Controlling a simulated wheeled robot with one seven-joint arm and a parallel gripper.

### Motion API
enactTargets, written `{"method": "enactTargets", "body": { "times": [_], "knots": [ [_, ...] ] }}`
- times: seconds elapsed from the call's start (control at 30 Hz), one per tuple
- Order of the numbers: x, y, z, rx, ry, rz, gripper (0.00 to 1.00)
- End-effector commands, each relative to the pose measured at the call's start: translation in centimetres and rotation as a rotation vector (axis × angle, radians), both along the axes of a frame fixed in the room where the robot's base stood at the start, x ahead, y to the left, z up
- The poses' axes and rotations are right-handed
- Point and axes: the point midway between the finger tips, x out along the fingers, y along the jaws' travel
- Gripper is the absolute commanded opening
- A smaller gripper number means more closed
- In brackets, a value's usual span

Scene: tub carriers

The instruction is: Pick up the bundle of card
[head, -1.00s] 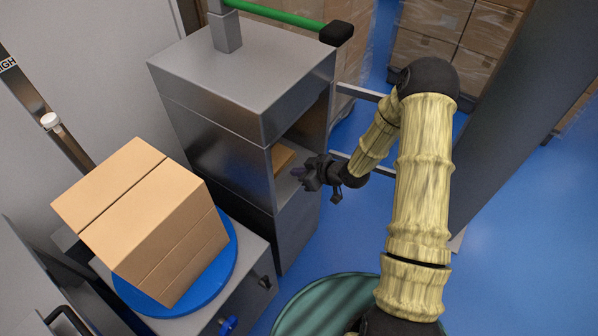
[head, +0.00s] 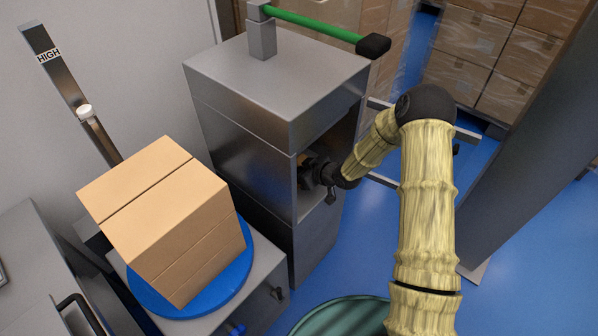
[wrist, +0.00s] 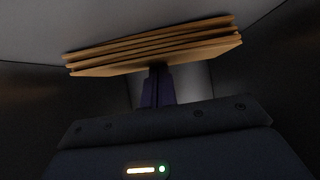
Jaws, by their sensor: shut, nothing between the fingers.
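The bundle of card (wrist: 155,46) is a flat stack of several tan sheets, seen nearly edge-on in the wrist view inside a dark metal chamber. My gripper (wrist: 156,76) is shut and empty. Its dark fingers point at the bundle, with their tips at the lower edge of the stack in the picture; I cannot tell whether they touch it. In the head view my gripper (head: 310,170) reaches into the open side of the grey metal cabinet (head: 275,75). The bundle is mostly or wholly hidden there by the cabinet and the gripper.
A cardboard box (head: 165,215) stands on a blue turntable (head: 240,277) left of the cabinet. A green bar (head: 315,27) with a black end sticks out above the cabinet. A dark panel (head: 535,135) stands at the right. Blue floor (head: 530,250) lies open at the lower right.

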Motion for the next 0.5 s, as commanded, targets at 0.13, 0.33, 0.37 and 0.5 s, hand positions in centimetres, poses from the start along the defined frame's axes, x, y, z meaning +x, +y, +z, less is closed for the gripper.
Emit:
{"method": "enactTargets", "body": {
  "times": [0.13,0.33,0.37,0.5],
  "knots": [
    [-0.7,-0.8,-0.7,-0.010,0.017,-0.002,0.00],
    [-3.1,-3.9,-0.8,-0.014,0.026,-0.007,0.00],
    [-3.6,-4.6,-0.7,-0.014,0.026,-0.007,0.00],
    [-5.6,-7.1,-0.8,-0.013,0.026,-0.007,0.00]
  ]
}}
